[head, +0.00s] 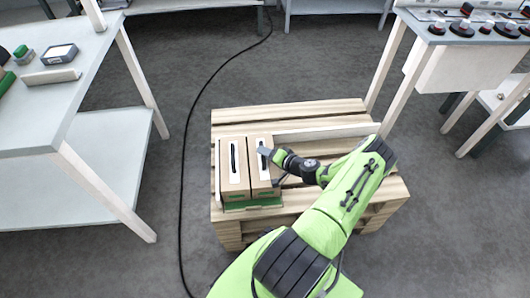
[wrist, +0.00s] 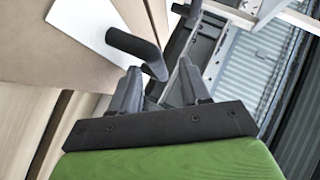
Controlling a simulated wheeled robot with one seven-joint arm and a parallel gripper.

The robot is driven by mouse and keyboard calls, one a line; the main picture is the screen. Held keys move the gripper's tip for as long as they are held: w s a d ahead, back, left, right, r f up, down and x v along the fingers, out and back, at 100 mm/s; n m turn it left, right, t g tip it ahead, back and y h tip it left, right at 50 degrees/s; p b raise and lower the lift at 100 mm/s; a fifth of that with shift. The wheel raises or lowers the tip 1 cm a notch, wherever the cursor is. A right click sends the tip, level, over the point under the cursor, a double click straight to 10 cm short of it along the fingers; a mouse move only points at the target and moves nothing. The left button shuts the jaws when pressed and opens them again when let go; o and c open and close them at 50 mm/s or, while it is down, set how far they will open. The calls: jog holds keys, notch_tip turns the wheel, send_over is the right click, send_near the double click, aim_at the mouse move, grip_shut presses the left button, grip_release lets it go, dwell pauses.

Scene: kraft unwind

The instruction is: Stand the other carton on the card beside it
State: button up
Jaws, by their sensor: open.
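Two brown cartons stand side by side at the left end of the wooden pallet in the head view: a left carton (head: 226,181) and a right carton (head: 252,178). Each has a white patch and a black handle on top. Green (head: 252,204) shows low at their front; I cannot tell whether it is the card or carton print. My gripper (head: 266,152) is at the right carton's top. In the wrist view, the open gripper (wrist: 160,85) has the end of a black handle (wrist: 140,50) between its fingertips, with no clear grip. The white patch (wrist: 85,25) shows beside it.
The slatted pallet (head: 290,112) has bare slats behind and right of the cartons, with a long pale strip (head: 325,131) across it. A table (head: 50,110) stands left, a control bench (head: 460,65) right. A black cable (head: 187,130) runs along the floor.

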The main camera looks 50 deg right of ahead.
jog(key=p+v, duration=0.3)
jog(key=v, duration=0.8)
jog(key=w+a+r+n+g+y, duration=0.1)
jog(key=w+a+r+n+g, duration=0.25)
jog(key=a+r, duration=0.3)
jog(key=w+a+r+n+g+y, duration=0.1)
jog(key=w+a+r+n+g, duration=0.15)
jog(key=a+r+n, duration=0.4)
jog(key=w+a+r+n+g+y, duration=0.1)
jog(key=w+a+r+g, duration=0.15)
jog(key=a+r, duration=0.45)
jog(key=s+a+r+n+h, duration=0.1)
jog(key=s+a+r, duration=0.4)
jog(key=s+r, duration=0.3)
jog(key=s+a+r+n+h, duration=0.1)
jog(key=s+a+r+h, duration=0.1)
jog(key=s+a+r, duration=0.4)
notch_tip(320, 180, up, 2)
jog(key=shift+s+a+r+t, duration=0.1)
jog(key=shift+s+a+t, duration=0.2)
jog(key=shift+s, duration=0.95)
notch_tip(320, 180, up, 15)
jog(key=p, duration=1.4)
